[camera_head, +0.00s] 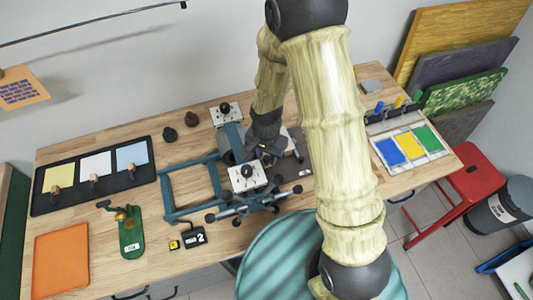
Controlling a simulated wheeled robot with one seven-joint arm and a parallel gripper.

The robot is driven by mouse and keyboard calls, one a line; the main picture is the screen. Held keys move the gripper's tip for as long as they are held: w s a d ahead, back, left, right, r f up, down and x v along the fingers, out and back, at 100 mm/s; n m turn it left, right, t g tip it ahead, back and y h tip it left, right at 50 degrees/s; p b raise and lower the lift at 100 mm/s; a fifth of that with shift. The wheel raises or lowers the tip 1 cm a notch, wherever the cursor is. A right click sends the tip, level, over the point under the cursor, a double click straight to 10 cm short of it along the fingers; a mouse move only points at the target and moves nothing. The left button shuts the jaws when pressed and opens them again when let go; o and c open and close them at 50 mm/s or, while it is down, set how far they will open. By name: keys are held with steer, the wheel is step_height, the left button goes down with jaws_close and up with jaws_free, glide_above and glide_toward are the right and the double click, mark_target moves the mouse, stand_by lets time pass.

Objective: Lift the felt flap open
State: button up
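I cannot pick out the felt flap with certainty. A dark grey flat piece (287,176) lies on the wooden table beside my gripper, largely hidden behind my arm. Whether it is the flap is unclear. My gripper (265,150) is dark and reaches down over the middle of the table, between two white boxes with black knobs. Its fingers blend into the dark things around it, so I cannot tell their opening or whether they touch anything. A flat orange sheet (61,259) lies at the table's front left, well apart from my gripper.
A teal frame (168,192) and a white knob box (240,184) stand close to my gripper. A black tray (105,198) with coloured cards and a green stand (131,243) are at left. A paint-coloured panel tray (407,147) is at right. Bare wood (75,150) shows at back left.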

jaws_close()
steer(key=shift+r, duration=0.1)
